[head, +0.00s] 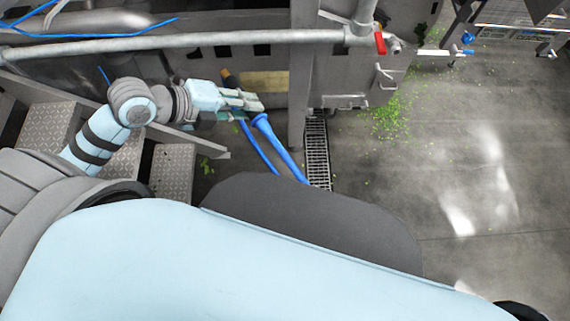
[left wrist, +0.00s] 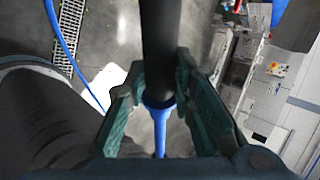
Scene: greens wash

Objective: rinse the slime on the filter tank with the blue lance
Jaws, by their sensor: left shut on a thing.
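My left gripper (head: 254,104) is shut on the blue lance (head: 264,124) beside grey steel equipment. The lance's blue end slants down right from the fingers, and a dark end with an orange band (head: 228,78) shows above them. In the left wrist view the green fingers (left wrist: 158,88) stand on either side of the lance's black shaft (left wrist: 158,40), with a blue collar below it. I cannot tell which grey housing is the filter tank, and no slime on a tank can be made out. My right gripper is not in view.
Green bits (head: 392,118) lie scattered on the floor. A drain grate (head: 317,150) runs beside a grey post. A thick pipe (head: 180,41) with a red handle (head: 380,43) crosses above my arm. Tread-plate steps (head: 172,172) are at left. Floor at right is open.

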